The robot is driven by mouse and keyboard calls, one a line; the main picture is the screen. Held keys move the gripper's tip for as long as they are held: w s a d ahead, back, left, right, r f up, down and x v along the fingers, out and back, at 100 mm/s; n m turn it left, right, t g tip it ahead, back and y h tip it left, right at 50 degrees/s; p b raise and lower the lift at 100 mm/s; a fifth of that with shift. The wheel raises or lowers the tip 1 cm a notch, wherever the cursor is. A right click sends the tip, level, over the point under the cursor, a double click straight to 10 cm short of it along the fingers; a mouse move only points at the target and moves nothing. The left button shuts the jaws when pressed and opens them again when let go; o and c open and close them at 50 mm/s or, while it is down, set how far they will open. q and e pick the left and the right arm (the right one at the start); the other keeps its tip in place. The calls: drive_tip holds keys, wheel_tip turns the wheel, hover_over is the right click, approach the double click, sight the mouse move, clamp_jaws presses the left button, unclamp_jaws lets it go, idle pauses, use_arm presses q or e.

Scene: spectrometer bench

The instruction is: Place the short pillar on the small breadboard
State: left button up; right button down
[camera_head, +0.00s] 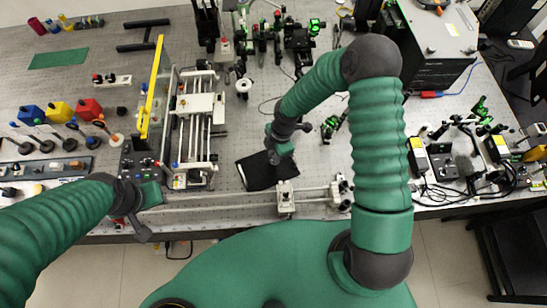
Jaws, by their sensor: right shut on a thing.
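The small breadboard, a black plate (258,176), lies tilted in the picture on the bench near its front middle. My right gripper (275,157) is over the far edge of this plate, pointing down. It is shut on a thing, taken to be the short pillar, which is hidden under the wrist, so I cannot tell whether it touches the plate. My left gripper (152,196) is at the front left, near the bench's front edge. Its fingers are too small and hidden to tell open from shut.
A rail with a white carriage (287,197) runs along the front edge, close to the plate. Left of it stand a white-framed stage (195,105) and a yellow-edged panel (152,85). Optical mounts (298,40) stand behind, and a black box (432,45) at back right.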

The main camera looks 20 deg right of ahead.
wheel_tip(320, 180, down, 3)
drive_tip(key=shift+r, duration=0.1)
drive_tip(key=shift+s, duration=0.1)
drive_tip(key=c, duration=1.6)
unclamp_jaws()
drive_tip(key=o, duration=0.3)
wheel_tip(320, 180, up, 12)
drive_tip(key=d+b, duration=0.2)
drive_tip(key=s+d+r+m+t+h, duration=0.15)
drive_tip(key=s+r+m, duration=0.35)
drive_tip(key=m, duration=0.5)
drive_tip(key=s+r+m+t, duration=0.2)
drive_tip(key=s+r+m, duration=0.3)
drive_tip(key=m, duration=0.4)
wheel_tip(320, 180, down, 13)
drive_tip(key=b, duration=1.1)
drive_tip(key=shift+r+g, duration=0.15)
drive_tip(key=shift+g, duration=0.2)
